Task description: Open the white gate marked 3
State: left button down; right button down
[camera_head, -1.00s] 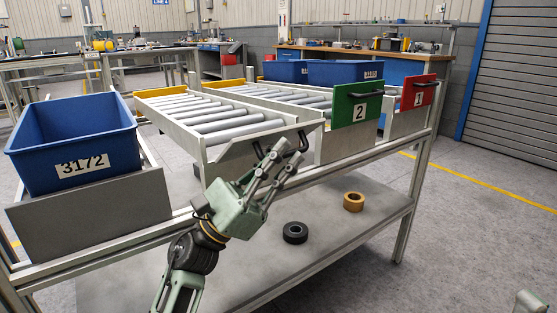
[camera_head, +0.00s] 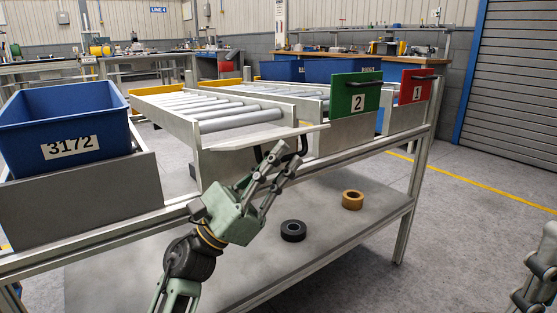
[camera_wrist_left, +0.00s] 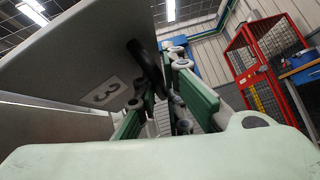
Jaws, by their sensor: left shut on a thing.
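The white gate (camera_head: 265,137) is at the near end of the left roller lane. It lies almost level and shows nearly edge-on in the head view. The left wrist view shows its outer face (camera_wrist_left: 75,65) from below, with the number 3 label (camera_wrist_left: 104,92) and a black handle (camera_wrist_left: 147,67). My left gripper (camera_head: 283,163) is shut on this handle (camera_head: 268,158) under the gate; its fingers (camera_wrist_left: 165,105) sit around the handle's lower part in the wrist view. My right gripper (camera_head: 540,270) is partly in view at the right edge, away from the rack; its jaws are unclear.
Green gate 2 (camera_head: 355,95) and red gate 1 (camera_head: 416,88) stand upright to the right. A black tape roll (camera_head: 293,230) and a tan one (camera_head: 352,200) lie on the lower shelf (camera_head: 200,270).

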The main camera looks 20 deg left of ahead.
pick_arm(q)
jog(key=c, duration=2.1)
grip_release()
jog(key=shift+a, duration=0.1)
jog(key=v, duration=1.2)
